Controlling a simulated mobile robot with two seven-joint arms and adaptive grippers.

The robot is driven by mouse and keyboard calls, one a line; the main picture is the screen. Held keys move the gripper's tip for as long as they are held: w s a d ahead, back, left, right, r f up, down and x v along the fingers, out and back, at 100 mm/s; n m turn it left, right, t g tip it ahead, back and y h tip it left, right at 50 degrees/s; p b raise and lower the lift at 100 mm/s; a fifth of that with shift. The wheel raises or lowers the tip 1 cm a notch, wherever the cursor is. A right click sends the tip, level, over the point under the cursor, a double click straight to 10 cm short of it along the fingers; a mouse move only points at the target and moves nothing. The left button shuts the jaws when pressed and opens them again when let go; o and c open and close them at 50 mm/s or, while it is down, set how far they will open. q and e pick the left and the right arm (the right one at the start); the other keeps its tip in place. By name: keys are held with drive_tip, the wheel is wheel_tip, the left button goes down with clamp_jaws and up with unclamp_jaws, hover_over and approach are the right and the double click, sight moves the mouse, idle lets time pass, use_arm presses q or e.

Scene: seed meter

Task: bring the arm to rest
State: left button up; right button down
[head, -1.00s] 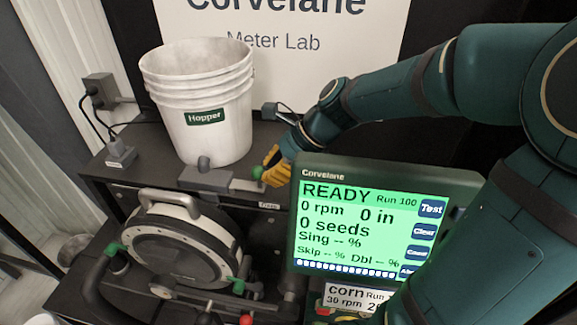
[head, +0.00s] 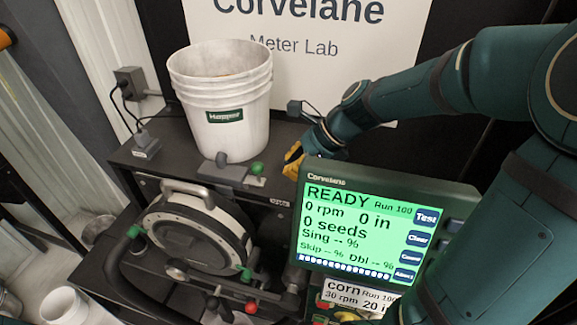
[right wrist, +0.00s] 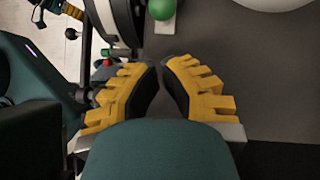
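My right gripper (head: 292,160) shows at the machine's top deck, just right of the green-knobbed slide (head: 257,169) under the hopper and apart from it. Its hand is partly hidden behind the display. In the right wrist view its yellow fingers (right wrist: 160,66) converge until the tips nearly meet, with nothing between them. The green knob (right wrist: 161,9) shows beyond the tips, apart from them. My right arm (head: 420,85) reaches in from the right, bent above the display. My left gripper is not in view.
The white hopper (head: 221,100) stands on the deck. The display (head: 365,225) reads READY and stands close below my right forearm. The round meter housing (head: 195,235) is at the front left. The dark deck (head: 283,140) is clear between hopper and gripper.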

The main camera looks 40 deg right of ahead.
drive_tip(key=v, duration=0.9)
drive_tip(key=shift+w, duration=0.15)
drive_tip(key=shift+r, duration=0.1)
